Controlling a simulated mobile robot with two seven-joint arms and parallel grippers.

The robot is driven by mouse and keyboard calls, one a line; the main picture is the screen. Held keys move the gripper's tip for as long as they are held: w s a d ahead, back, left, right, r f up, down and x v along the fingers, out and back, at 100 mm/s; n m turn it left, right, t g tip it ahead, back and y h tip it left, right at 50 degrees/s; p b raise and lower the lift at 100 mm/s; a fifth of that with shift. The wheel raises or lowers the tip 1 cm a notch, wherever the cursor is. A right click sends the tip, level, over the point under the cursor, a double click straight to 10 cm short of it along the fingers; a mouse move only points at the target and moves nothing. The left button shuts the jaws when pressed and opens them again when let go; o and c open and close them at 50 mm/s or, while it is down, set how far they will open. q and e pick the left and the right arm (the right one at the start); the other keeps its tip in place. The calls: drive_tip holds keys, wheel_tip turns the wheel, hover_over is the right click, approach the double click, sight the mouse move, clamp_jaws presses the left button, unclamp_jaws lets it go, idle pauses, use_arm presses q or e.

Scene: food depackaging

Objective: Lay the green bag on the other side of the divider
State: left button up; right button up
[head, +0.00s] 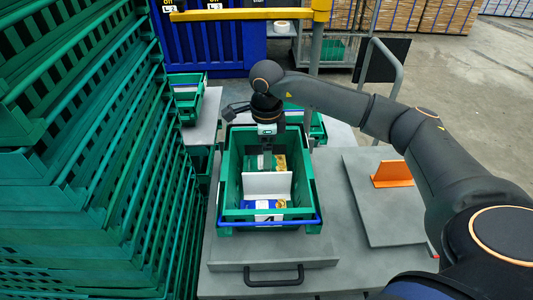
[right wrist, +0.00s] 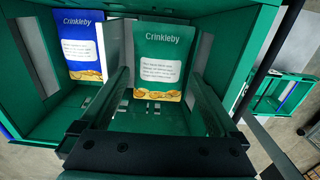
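The green bag (head: 279,161) lies in the far compartment of the green crate (head: 229,190), behind the white divider (head: 267,185). The blue bag (head: 262,207) lies in the near compartment. My right gripper (head: 267,153) reaches down into the far compartment over the green bag and hides part of it. In the right wrist view my right gripper (right wrist: 161,80) has its fingers wide apart, with the green bag (right wrist: 163,50) showing between them. I cannot tell whether they touch it. The divider (right wrist: 119,45) stands between the green bag and the blue bag (right wrist: 80,45). My left gripper is out of view.
A tall stack of green crates (head: 90,150) stands close on the left. Another green crate (head: 186,95) stands at the back left. An orange upright piece (head: 392,173) stands on a grey plate (head: 385,215) to the right. The crate's walls surround my right gripper.

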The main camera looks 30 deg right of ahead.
drive_tip(key=shift+r, duration=0.1)
wheel_tip(320, 180, up, 13)
idle(0.6)
idle(0.5)
